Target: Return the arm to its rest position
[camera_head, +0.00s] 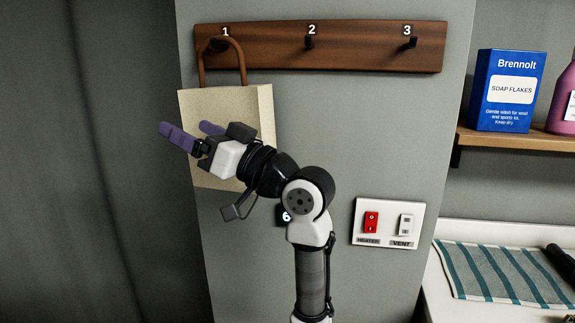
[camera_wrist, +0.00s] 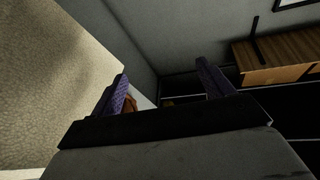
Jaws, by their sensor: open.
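My gripper (camera_head: 190,134) is in front of a cream bag in the head view, with its purple fingers pointing left and spread apart. Nothing shows between the fingers. The bag (camera_head: 254,100) hangs by its brown handle from the hook numbered 1. My arm covers part of the bag's front and lower right. In the wrist view the two purple fingers (camera_wrist: 166,90) also stand apart, and a large cream surface, likely the bag (camera_wrist: 50,70), fills the left side close to the gripper. I cannot tell whether gripper and bag touch.
A wooden rack (camera_head: 360,46) holds hooks 1, 2 and 3; hooks 2 and 3 are empty. A switch panel (camera_head: 387,238) is right of my arm. A shelf (camera_head: 520,140) bears a blue soap box (camera_head: 507,90). A striped towel (camera_head: 500,272) lies on the white counter. Left is a dark wall.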

